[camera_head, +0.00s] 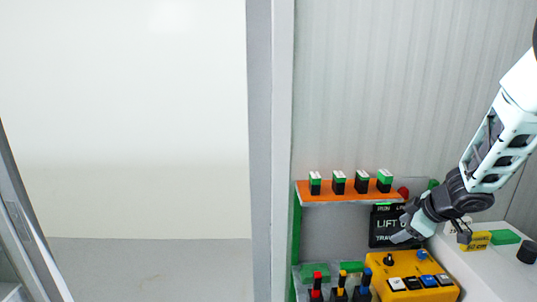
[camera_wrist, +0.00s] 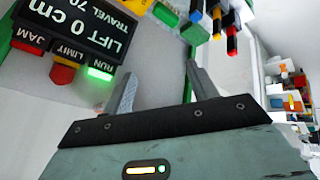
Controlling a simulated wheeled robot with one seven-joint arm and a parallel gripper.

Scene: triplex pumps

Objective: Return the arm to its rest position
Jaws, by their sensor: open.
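My gripper (camera_head: 430,234) is at the right in the head view, at the end of my white arm, which reaches down from the upper right edge. It hangs in front of a black display (camera_head: 383,226) and above a yellow control box (camera_head: 410,273). In the wrist view my gripper (camera_wrist: 161,72) shows two grey fingers spread apart with nothing between them. The display (camera_wrist: 85,28) there reads "LIFT 0 cm", and the green lamp (camera_wrist: 100,73) by "RUN" is lit.
An orange shelf (camera_head: 347,195) carries several green-and-black switches. Red, yellow and blue levers (camera_head: 341,284) stand below. A white counter (camera_head: 490,262) at the right holds a yellow tag (camera_head: 479,240) and a green block (camera_head: 505,237). A door post (camera_head: 270,150) stands left of the panel; floor beyond is clear.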

